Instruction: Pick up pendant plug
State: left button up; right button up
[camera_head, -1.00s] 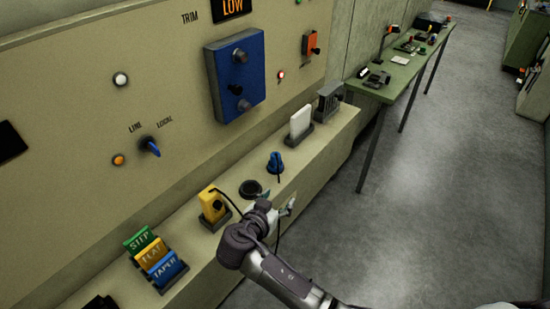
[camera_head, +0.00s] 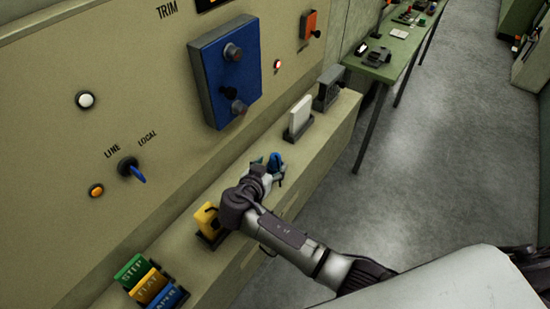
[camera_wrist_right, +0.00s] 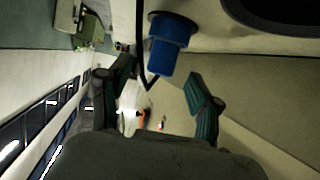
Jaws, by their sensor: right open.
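The blue plug (camera_head: 274,163), which I take as the pendant plug, stands on the console ledge, partly hidden by my right gripper. In the right wrist view the blue plug (camera_wrist_right: 170,45) has a dark flange at its base and a thin black cable beside it. My right gripper (camera_head: 270,170) is at the plug, its fingers open. In the wrist view the right gripper's fingers (camera_wrist_right: 160,80) are spread, with the plug's end near the gap between them; contact cannot be told. My left gripper is not in view.
On the ledge (camera_head: 295,175), a yellow device (camera_head: 206,219) and coloured labelled blocks (camera_head: 150,285) stand nearer; a white block (camera_head: 300,115) and a grey device (camera_head: 328,88) stand farther. A blue box (camera_head: 228,75) juts from the panel above. The floor at right is clear.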

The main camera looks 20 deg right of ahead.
aim_at(273, 162)
jog(key=p+x, duration=0.1)
jog(key=x, duration=0.3)
jog(key=shift+f, duration=0.15)
jog(key=shift+w+d+f, duration=0.15)
jog(key=shift+w+f, duration=0.1)
jog(key=c, duration=1.1)
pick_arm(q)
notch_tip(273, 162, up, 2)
pick_arm(e)
grip_shut()
jog(key=shift+r, duration=0.1)
